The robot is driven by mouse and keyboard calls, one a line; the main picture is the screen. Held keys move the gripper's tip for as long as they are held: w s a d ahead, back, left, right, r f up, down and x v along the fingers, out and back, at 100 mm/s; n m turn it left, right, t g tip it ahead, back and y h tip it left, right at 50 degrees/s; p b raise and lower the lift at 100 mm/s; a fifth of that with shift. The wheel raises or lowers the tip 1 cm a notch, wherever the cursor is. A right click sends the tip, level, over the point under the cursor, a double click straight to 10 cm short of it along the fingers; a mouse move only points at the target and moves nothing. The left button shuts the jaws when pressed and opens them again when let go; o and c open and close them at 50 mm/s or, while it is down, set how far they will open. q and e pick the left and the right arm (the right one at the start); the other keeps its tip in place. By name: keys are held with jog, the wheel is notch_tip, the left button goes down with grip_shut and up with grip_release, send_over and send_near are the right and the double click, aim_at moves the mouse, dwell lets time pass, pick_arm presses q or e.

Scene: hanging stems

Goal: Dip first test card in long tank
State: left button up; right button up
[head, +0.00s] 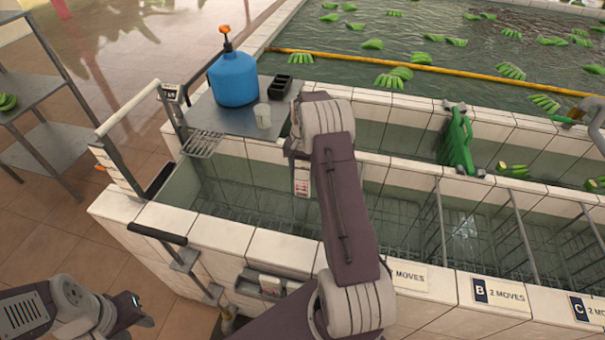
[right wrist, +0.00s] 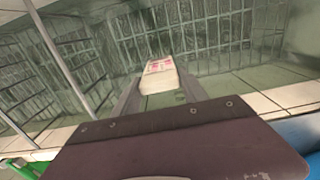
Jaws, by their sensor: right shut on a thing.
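The test card (head: 301,187), white with red print, is in my right gripper (head: 300,172). In the right wrist view the card (right wrist: 158,77) sits between the two fingers (right wrist: 158,88), which are shut on it. The card hangs above or at the near long tiled tank (head: 260,226); I cannot tell if its lower end touches the water. Wire racks show under the water in this tank. My left gripper (head: 132,309) is low at the left, outside the tank and away from the card; its jaws are unclear.
A shelf holds a blue jug (head: 234,80), a clear cup (head: 262,115) and a black caddy (head: 280,87). Wire dividers (head: 440,222) split the near tank. A small holder (head: 268,285) hangs on its front wall.

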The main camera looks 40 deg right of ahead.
notch_tip(320, 180, up, 16)
jog(key=p, duration=1.2)
jog(key=shift+f, duration=0.25)
